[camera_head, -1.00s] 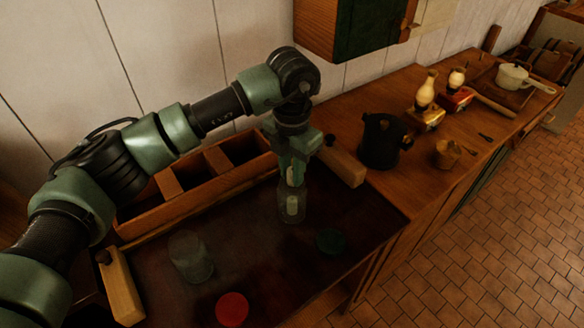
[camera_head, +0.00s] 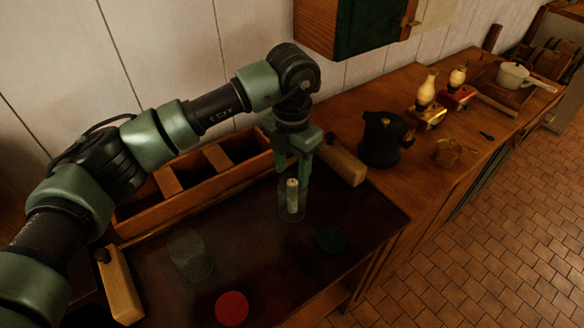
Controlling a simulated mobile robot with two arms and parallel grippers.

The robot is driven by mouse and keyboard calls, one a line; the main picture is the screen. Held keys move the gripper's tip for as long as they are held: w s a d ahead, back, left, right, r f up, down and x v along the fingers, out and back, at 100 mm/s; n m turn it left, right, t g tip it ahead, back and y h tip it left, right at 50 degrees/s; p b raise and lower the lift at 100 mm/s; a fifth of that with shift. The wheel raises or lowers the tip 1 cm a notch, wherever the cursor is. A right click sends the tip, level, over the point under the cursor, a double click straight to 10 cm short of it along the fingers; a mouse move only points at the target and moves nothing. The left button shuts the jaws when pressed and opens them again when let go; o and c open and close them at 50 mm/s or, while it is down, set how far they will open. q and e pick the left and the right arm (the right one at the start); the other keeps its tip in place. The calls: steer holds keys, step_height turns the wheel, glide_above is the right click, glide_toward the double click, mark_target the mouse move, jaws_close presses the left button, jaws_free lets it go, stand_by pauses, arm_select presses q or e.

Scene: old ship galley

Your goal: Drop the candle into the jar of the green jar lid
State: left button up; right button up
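The pale candle (camera_head: 292,191) stands upright inside a clear glass jar (camera_head: 291,214) in the head view. The green jar lid (camera_head: 331,240) lies flat on the dark surface, just right of and in front of that jar. My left gripper (camera_head: 293,178) points down over the jar's mouth. Its fingers are spread to either side of the candle's top, with a gap between. A second clear jar (camera_head: 190,256) stands empty to the left, and a red lid (camera_head: 232,309) lies in front of it. My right gripper is out of view.
A wooden divided box (camera_head: 190,187) lies behind the jars. A dark pot (camera_head: 381,140), a small wooden cup (camera_head: 447,153), two lamps (camera_head: 427,105) and a white pan (camera_head: 513,76) stand on the counter to the right. A wall cabinet (camera_head: 345,28) hangs above.

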arm_select(q)
step_height(320, 180, up, 8)
steer(key=b, duration=0.2)
stand_by(0.5)
steer(key=shift+f, duration=0.1)
steer(key=shift+f, duration=0.1)
stand_by(0.4)
